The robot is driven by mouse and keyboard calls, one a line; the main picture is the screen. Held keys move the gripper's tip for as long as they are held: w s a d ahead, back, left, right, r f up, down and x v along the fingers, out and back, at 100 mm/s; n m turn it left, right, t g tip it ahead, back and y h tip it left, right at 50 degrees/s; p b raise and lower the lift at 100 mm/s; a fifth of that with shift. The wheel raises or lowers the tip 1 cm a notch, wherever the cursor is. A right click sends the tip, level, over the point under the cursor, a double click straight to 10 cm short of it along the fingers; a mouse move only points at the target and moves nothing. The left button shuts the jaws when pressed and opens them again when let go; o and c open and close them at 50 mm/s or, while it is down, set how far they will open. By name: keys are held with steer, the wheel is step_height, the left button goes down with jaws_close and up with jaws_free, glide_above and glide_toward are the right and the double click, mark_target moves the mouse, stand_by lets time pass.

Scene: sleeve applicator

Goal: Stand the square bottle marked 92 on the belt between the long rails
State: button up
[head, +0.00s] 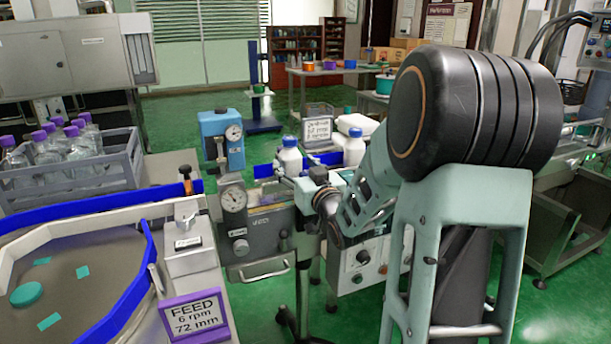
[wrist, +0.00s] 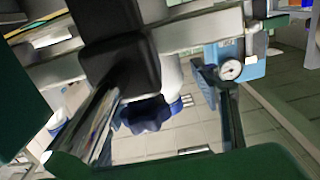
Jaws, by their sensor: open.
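Two white bottles with blue caps stand at the labelling machine in the head view, a left one (head: 290,160) and a right one (head: 353,150). No 92 can be read on either. A blue long rail (head: 264,171) runs beside them; the belt surface is mostly hidden by the bottles and my arm. My gripper (wrist: 168,118) is open, partly hidden in the head view close to the left bottle.
A blue-topped dial unit (head: 221,135) stands left of the bottles. A crate (head: 75,163) of purple-capped bottles sits at left, near a feed table with blue rails (head: 127,290) and a FEED sign (head: 195,318).

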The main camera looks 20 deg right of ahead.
steer(key=s, duration=0.8)
steer(key=shift+s+p, duration=0.25)
steer(key=shift+p, duration=0.1)
steer(key=shift+r, duration=0.1)
